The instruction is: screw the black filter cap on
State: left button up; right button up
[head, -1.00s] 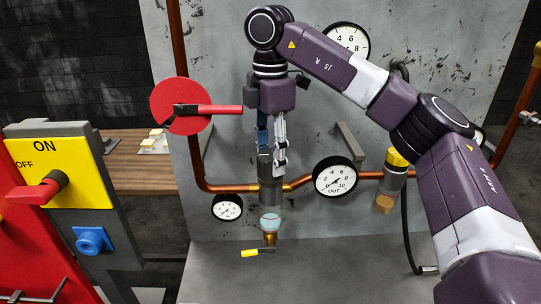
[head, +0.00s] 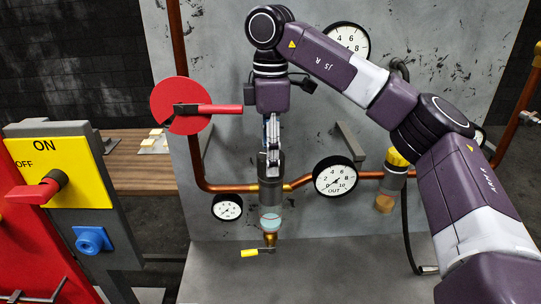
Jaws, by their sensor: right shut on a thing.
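The filter stands upright in front of the grey panel, with a grey body (head: 270,196) and a clear bowl (head: 270,221) below. The black filter cap (head: 282,165) shows as a dark cylinder at the top, partly hidden behind the fingers. My right gripper (head: 272,167) points straight down from above and is shut on the cap. Its fingers are seen nearly edge-on, one in front of the other. The cap looks in line with the body; whether its threads are engaged cannot be seen. My left gripper is not in view.
A brass fitting with a yellow-handled valve (head: 250,253) sits below the bowl. A copper pipe (head: 300,182) runs beside the filter. Gauges (head: 335,176) and (head: 228,207) small gauge flank it. A red disc with a lever (head: 182,105) is at upper left. A yellow-topped fitting (head: 396,163) stands right.

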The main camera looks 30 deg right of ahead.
jog(key=o, duration=1.2)
jog(key=shift+w+r, duration=0.1)
jog(key=shift+r, duration=0.15)
jog(key=o, duration=0.5)
jog(key=shift+f, duration=0.15)
